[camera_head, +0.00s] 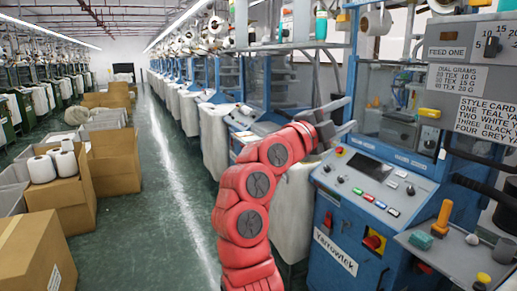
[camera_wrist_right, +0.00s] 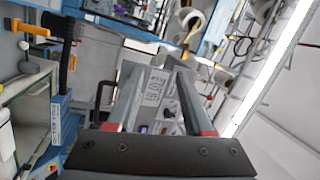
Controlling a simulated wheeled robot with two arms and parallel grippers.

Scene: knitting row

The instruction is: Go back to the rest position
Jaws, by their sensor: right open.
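My right arm is red and reaches up from the bottom middle in the head view. Its right gripper (camera_head: 344,117) is raised at the left side of the blue knitting machine, above the sloped control panel (camera_head: 372,184). The right gripper also shows in the right wrist view (camera_wrist_right: 157,72), with its two grey fingers apart and nothing between them. I cannot tell from the head view how far it is from the machine. My left gripper is out of view.
The blue machine (camera_head: 339,249) stands close on the right. Its shelf (camera_head: 458,256) holds an orange-handled tool (camera_head: 442,217) and a teal block (camera_head: 420,239). A grey dial box (camera_head: 475,70) hangs above. Cardboard boxes (camera_head: 36,253) stand left; the green aisle (camera_head: 146,190) between is clear.

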